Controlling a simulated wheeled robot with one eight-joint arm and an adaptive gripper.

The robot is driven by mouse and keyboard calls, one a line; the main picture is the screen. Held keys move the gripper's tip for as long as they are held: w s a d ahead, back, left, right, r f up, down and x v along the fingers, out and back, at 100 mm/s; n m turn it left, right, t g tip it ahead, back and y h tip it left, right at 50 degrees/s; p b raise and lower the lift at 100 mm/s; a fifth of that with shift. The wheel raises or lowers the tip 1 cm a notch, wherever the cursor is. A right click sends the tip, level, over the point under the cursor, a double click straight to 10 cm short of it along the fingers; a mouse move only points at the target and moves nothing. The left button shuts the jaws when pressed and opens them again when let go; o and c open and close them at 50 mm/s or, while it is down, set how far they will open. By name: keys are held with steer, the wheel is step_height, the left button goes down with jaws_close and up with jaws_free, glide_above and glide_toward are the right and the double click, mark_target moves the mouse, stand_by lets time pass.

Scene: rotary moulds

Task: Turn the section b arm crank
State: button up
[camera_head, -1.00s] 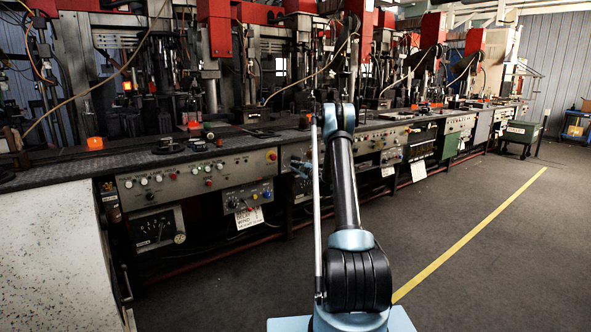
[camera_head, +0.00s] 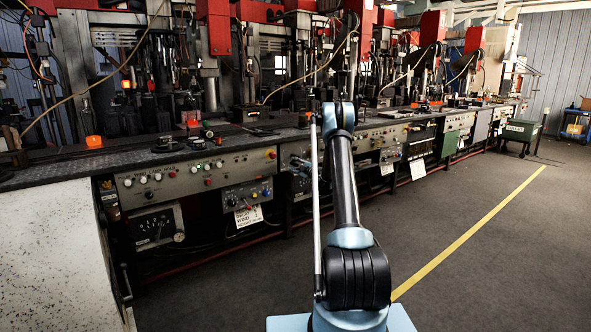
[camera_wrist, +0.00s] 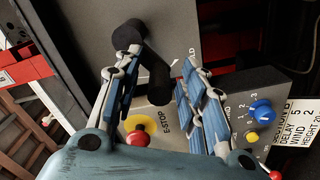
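The black arm crank (camera_wrist: 158,78) shows in the wrist view, on a dark grey panel. It has a round knob-like end at upper left and a bar running down to the right. My gripper (camera_wrist: 160,62) is open, with one finger left and one right of the crank's lower end. A gap shows on the right side; whether the left finger touches the crank, I cannot tell. In the head view my gripper is mostly hidden behind my own arm at the front of the bench, and the crank cannot be made out.
Below the crank sits a red emergency-stop button (camera_wrist: 138,138) on a yellow base, close to the left finger. A box with a blue knob (camera_wrist: 262,110) and yellow button is at right, beside a white label (camera_wrist: 298,128). The floor (camera_head: 450,290) right of the bench is clear.

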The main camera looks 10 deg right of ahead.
steer(key=shift+s, duration=0.1)
steer(key=v, duration=1.1)
steer(key=shift+s+d, duration=0.2)
steer(key=shift+s, duration=0.1)
steer(key=shift+f, duration=0.1)
steer(key=s+a+r+m+g, duration=0.35)
steer(key=s+a+r, duration=0.55)
steer(key=s+r, duration=0.3)
steer(key=s+a+r+m+g+h, duration=0.1)
steer(key=s+a+m+g, duration=0.1)
steer(key=s, duration=0.8)
steer(key=s+a+r+m+g+h, duration=0.1)
steer(key=s+a+g, duration=0.15)
steer(key=s, duration=0.65)
steer(key=s+d+f+m+g+h, duration=0.1)
steer(key=s+d+f+m+h, duration=0.1)
steer(key=s, duration=1.1)
steer(key=s+d+f+m+g+h, duration=0.2)
steer(key=s+d+f+m, duration=0.2)
steer(key=s, duration=0.9)
steer(key=s+d+f+m+g+h, duration=0.2)
steer(key=s+f+m, duration=0.4)
steer(key=s, duration=0.8)
steer(key=shift+d+h, duration=0.5)
steer(key=shift+d, duration=0.25)
